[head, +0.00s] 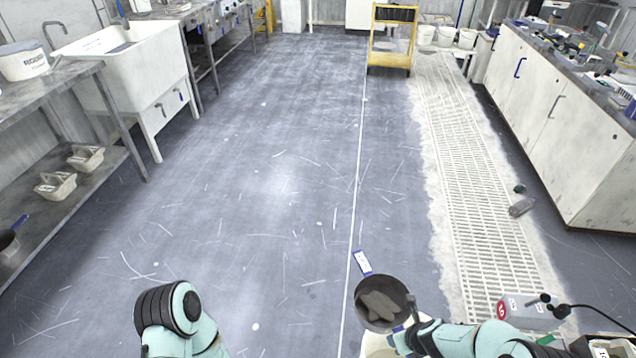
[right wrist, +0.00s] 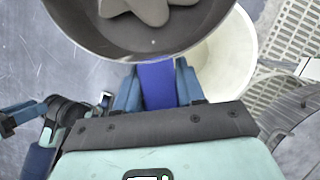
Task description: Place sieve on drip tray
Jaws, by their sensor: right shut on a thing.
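The sieve (head: 380,284) is a round dark pan with grey lumps (head: 382,305) in it, at the bottom of the head view. In the right wrist view the sieve (right wrist: 150,47) fills the top, with the lumps inside. My right gripper (right wrist: 157,88) is shut on its blue handle (right wrist: 157,78). In the head view the right gripper (head: 405,334) is at the pan's lower right edge. I cannot pick out a drip tray for certain. My left arm shows at the bottom left, but its gripper is out of view.
A cream bucket (right wrist: 236,55) is under the sieve. A floor grating (head: 470,170) runs along the right, near a white cabinet (head: 560,130). A white sink (head: 120,75) and shelf with baskets (head: 57,186) stand left. A yellow cart (head: 391,45) is far back.

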